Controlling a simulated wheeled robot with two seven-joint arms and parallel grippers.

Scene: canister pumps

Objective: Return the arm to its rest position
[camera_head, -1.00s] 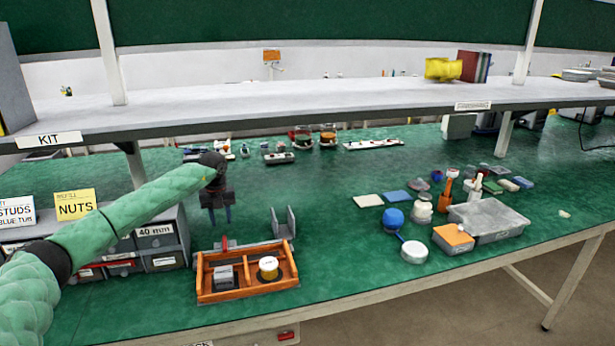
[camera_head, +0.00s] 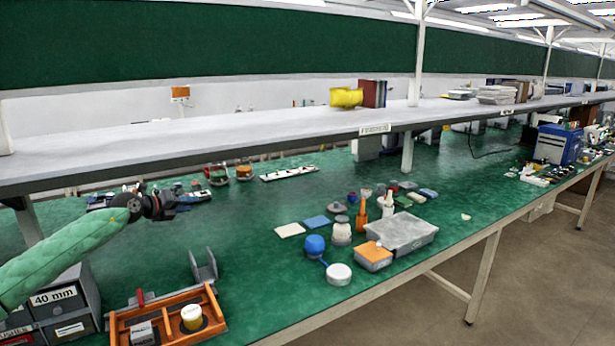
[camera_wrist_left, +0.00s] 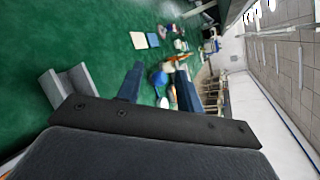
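My left arm, in a green sleeve, comes in from the left in the head view. Its dark left gripper (camera_head: 190,203) is held above the green bench, pointing right, behind and left of the grey bracket (camera_head: 204,268). In the left wrist view the two blue fingers (camera_wrist_left: 160,88) stand apart with nothing between them, so the gripper is open and empty. My right gripper is in neither view.
An orange wooden tray (camera_head: 164,297) with a white-and-yellow jar (camera_head: 191,317) stands at the front left, beside grey drawers (camera_head: 72,300). A shelf (camera_head: 230,143) runs above the bench. A blue-topped ball (camera_head: 314,245), white lid (camera_head: 338,273) and grey box (camera_head: 402,234) stand farther right.

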